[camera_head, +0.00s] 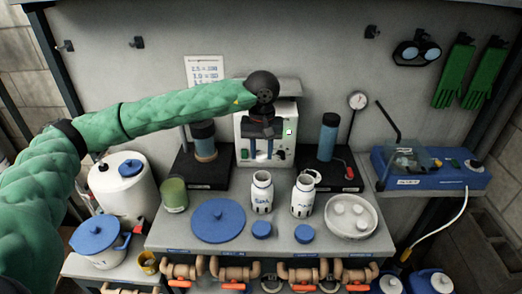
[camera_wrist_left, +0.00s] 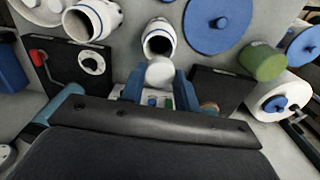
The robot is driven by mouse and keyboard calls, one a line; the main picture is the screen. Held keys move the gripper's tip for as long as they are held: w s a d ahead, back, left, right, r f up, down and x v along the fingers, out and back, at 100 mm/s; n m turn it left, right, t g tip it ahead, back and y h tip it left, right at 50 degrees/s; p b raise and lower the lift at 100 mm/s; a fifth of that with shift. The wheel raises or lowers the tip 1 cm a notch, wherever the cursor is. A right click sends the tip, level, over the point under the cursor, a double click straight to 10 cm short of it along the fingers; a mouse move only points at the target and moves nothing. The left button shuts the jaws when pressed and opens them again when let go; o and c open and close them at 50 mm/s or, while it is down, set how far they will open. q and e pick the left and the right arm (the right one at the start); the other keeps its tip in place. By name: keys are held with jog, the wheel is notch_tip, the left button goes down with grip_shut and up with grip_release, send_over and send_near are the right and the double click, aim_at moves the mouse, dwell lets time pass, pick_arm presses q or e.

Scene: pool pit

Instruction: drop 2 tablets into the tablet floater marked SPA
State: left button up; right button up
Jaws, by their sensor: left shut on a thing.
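The tablet floater marked SPA (camera_head: 262,192) is a white open-topped bottle standing on the bench. It also shows in the left wrist view (camera_wrist_left: 158,40), mouth open. A second white floater (camera_head: 302,197), its marking hard to read, stands to its right. My left gripper (camera_head: 262,150) is above and behind the SPA floater. In the left wrist view its blue fingers (camera_wrist_left: 154,88) are shut on a round white tablet (camera_wrist_left: 160,72), apart from the floater and lined up near its mouth. More white tablets (camera_head: 360,210) lie in a round white dish (camera_head: 351,233). My right gripper is out of view.
Blue caps (camera_head: 262,230) lie in front of the floaters. A large blue lid (camera_head: 219,220) and a green jar (camera_head: 174,194) are to the left. A white boxy device (camera_head: 284,158) stands behind the gripper, with dark stands on both sides. Pipes with orange valves run below the bench edge.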

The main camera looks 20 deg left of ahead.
pick_arm(q)
jog(key=shift+a+m, duration=0.3)
jog(key=shift+a, duration=0.05)
jog(key=shift+d+m, duration=0.6)
jog(key=shift+d, duration=0.1)
jog(key=shift+a+f, duration=0.25)
jog(key=shift+a, duration=0.2)
jog(key=shift+d+f+p, duration=0.15)
jog(key=shift+f, duration=0.45)
jog(key=shift+d+f+p, duration=0.15)
jog(key=shift+f, duration=0.4)
notch_tip(320, 180, down, 3)
jog(key=shift+a+f, duration=0.15)
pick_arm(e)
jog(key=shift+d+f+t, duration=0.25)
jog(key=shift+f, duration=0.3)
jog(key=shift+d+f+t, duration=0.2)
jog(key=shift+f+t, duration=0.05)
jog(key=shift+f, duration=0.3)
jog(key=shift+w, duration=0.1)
